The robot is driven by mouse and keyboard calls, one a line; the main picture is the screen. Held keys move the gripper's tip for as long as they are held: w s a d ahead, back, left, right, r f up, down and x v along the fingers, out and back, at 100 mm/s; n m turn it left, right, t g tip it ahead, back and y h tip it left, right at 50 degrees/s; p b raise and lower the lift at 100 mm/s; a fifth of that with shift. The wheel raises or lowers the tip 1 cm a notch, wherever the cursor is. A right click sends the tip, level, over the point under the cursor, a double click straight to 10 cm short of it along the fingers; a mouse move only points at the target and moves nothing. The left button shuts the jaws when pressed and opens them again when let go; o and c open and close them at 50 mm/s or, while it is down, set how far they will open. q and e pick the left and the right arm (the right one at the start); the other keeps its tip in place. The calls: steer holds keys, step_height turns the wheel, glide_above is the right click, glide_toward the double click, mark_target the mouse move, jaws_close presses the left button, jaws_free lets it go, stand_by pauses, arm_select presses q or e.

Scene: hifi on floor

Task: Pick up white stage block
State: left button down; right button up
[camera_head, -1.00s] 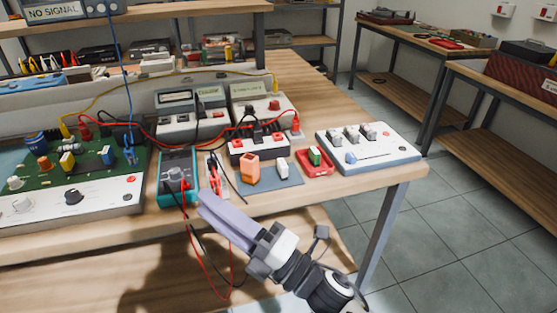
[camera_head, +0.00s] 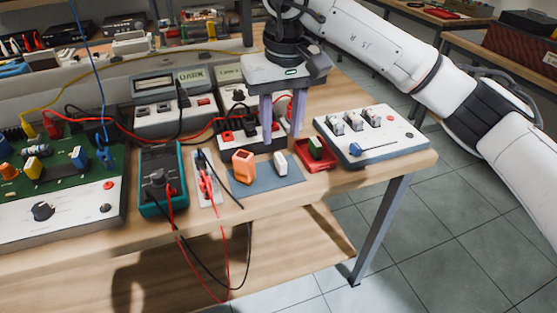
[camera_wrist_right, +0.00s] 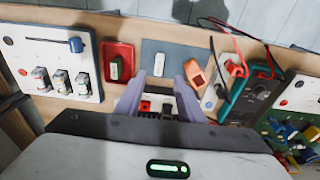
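The white stage block (camera_head: 280,163) is a small white piece standing on a grey-blue mat (camera_head: 248,184). It also shows in the right wrist view (camera_wrist_right: 159,64), beyond my fingertips. My right gripper (camera_head: 283,136) is open and empty, pointing down with its two purple fingers apart. It hangs above and behind the block, over the black unit with red sockets. In the wrist view the fingers (camera_wrist_right: 163,85) stand on either side of that unit. My left gripper is out of view.
An orange block (camera_head: 243,166) stands on the mat left of the white one. A red tray (camera_head: 316,161) with a green block is to the right. A switch panel (camera_head: 385,140), a teal multimeter (camera_head: 160,180) and loose red and black leads lie around.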

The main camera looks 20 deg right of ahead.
mark_target(280, 158)
steer(key=f, duration=0.6)
steer(key=w+f, duration=0.1)
steer(key=f, duration=0.2)
steer(key=shift+w+d+f, duration=0.1)
steer(key=shift+d+f, duration=0.05)
steer(key=shift+f, duration=0.05)
jaws_close()
